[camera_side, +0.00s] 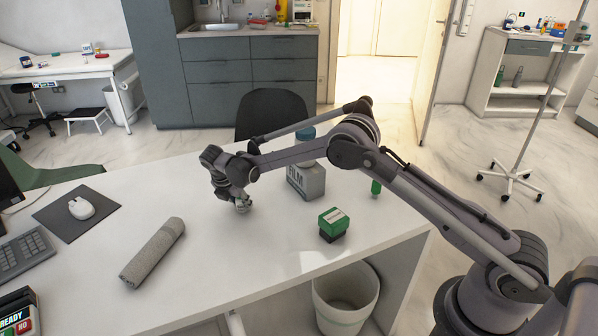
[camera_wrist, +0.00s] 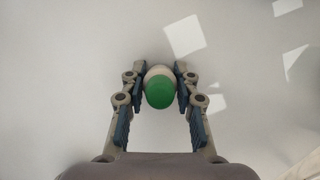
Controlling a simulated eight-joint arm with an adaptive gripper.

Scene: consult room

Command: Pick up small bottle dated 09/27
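In the wrist view a small white bottle with a green cap (camera_wrist: 160,90) stands between the two fingers of my gripper (camera_wrist: 160,88). The fingertips are close to it on both sides; I cannot tell if they press on it. In the side view my gripper (camera_side: 241,202) points down over the white table, and the bottle is mostly hidden at its tips. No date can be read. A small green bottle (camera_side: 376,187) stands near the table's right end.
A green and black box (camera_side: 333,224) sits to the right. A grey roll (camera_side: 152,252), a mouse (camera_side: 81,208) and a keyboard (camera_side: 22,256) lie left. The front middle is clear.

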